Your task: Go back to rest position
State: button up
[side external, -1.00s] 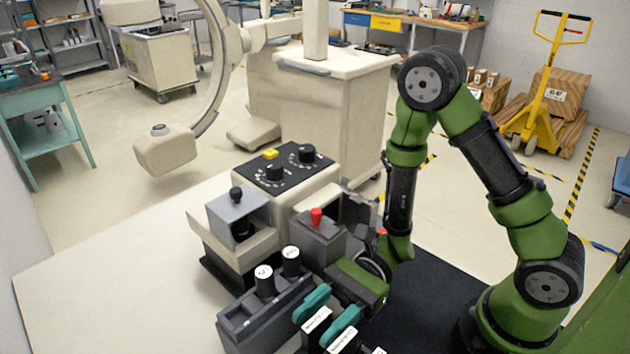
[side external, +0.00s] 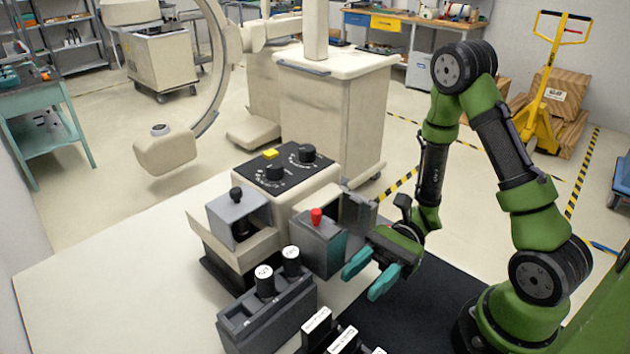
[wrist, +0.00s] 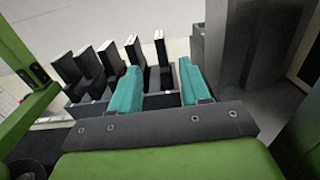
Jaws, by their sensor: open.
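My gripper (side external: 371,273) is open and empty, with two teal fingers. In the side external view it hangs above the dark mat (side external: 415,305), just right of the grey box with the red knob (side external: 316,216). In the wrist view my gripper (wrist: 160,88) points toward a row of upright dark pieces with pale edges (wrist: 105,62). Nothing lies between the fingers. My upper arm is bent, with its elbow high at the right.
A grey rack with white-topped cylinders (side external: 265,318) stands front left of the gripper. Label-topped dark pieces (side external: 330,335) stand at the bottom edge. A beige control box (side external: 290,178) with dials and a yellow button is behind. The white tabletop (side external: 110,270) is clear at left.

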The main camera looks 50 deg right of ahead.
jog(key=s+d+r+n+g+h, duration=0.1)
jog(key=s+r+n+g+h, duration=0.25)
jog(key=n+h, duration=0.4)
jog(key=w+d+r+n+t+h, duration=0.2)
jog(key=d+r+n+t+h, duration=0.1)
jog(key=r+t+h, duration=0.1)
jog(key=w+d+r+n+t+h, duration=0.2)
jog(key=d+r+n+t+h, duration=0.1)
jog(key=r+t, duration=0.3)
jog(key=shift+w+d+r+t+h, duration=0.3)
jog(key=shift+d+r+t+h, duration=0.05)
jog(key=shift+d+r+h, duration=0.45)
jog(key=shift+n, duration=0.25)
